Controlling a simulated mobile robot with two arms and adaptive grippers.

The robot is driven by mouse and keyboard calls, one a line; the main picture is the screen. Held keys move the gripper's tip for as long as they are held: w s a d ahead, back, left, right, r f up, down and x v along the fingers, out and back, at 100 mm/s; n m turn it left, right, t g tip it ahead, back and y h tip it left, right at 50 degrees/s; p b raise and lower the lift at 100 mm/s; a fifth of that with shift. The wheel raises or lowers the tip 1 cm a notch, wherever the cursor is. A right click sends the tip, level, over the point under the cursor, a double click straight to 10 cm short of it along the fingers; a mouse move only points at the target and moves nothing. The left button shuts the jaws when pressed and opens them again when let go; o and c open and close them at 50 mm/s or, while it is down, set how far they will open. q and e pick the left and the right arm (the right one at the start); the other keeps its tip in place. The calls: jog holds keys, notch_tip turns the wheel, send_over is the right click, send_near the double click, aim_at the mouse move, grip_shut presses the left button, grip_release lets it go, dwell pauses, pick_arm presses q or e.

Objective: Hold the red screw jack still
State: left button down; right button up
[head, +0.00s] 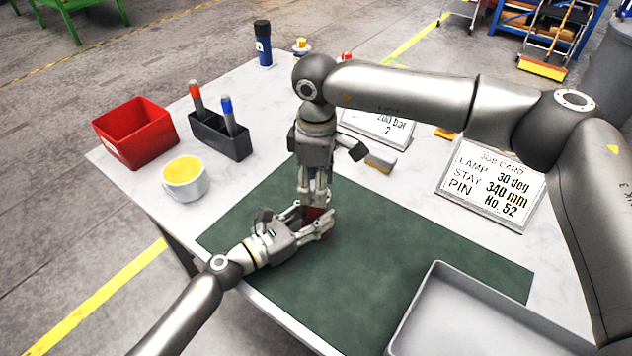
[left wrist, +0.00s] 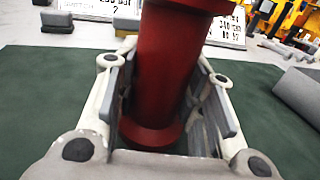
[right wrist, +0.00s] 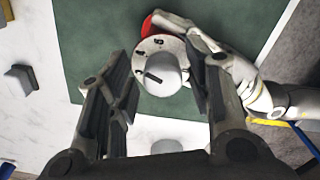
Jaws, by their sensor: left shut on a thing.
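The red screw jack (head: 312,214) stands on the green mat (head: 360,260), largely hidden by my grippers in the head view. In the left wrist view its red body (left wrist: 170,70) is upright between the fingers of my left gripper (head: 322,225), which is shut on it near its flared base. My right gripper (head: 315,197) points down from above. In the right wrist view its fingers are apart on both sides of the jack's top, a pale marked disc (right wrist: 143,62) with a rounded grey knob (right wrist: 163,75). Gaps show between these fingers and the disc.
A grey tray (head: 440,300) is at the front right. A job card (head: 492,185) stands at the right. The mat's middle is clear.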

notch_tip(320, 180, up, 12)
dwell(0.7)
pick_arm(q)
jog(key=c, duration=0.9)
grip_release()
jog(key=shift+o, duration=0.2)
